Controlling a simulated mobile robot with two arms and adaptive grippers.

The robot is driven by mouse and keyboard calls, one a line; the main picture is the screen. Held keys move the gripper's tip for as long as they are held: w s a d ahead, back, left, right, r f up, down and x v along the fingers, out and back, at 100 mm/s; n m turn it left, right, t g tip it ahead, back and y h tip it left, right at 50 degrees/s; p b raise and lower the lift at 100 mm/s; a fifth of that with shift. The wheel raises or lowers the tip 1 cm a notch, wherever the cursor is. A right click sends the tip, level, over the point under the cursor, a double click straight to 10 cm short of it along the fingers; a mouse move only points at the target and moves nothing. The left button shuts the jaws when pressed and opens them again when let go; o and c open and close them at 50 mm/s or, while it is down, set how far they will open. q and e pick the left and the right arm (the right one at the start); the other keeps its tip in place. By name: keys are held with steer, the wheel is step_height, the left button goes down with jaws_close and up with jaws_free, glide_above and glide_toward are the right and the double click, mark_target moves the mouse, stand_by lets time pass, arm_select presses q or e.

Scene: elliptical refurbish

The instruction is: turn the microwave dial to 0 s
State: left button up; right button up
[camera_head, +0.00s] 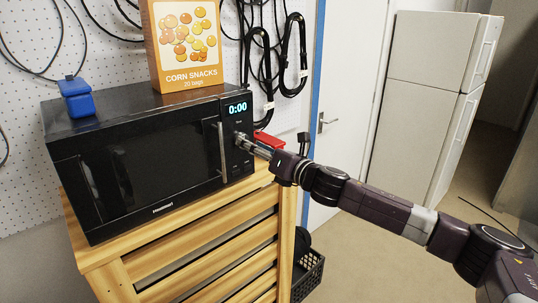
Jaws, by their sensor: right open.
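The black microwave (150,152) stands on a slatted wooden cabinet, its door closed. Its display (237,108) reads 0:00 in light blue digits. The dial sits on the control panel below the display and is largely hidden by my right gripper (241,138). My right arm comes in from the right, and the gripper's fingertips are at the dial. The fingers are open, but I cannot tell whether they touch the dial. My left gripper is not in view.
A corn snacks box (186,45) and a blue object (76,98) stand on the microwave. The wooden cabinet (200,250) is below. A black crate (307,277) is on the floor. Black cables hang on the pegboard. A white fridge (432,100) stands at the right.

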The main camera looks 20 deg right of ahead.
steer(key=v, duration=0.9)
steer(key=shift+s, duration=0.1)
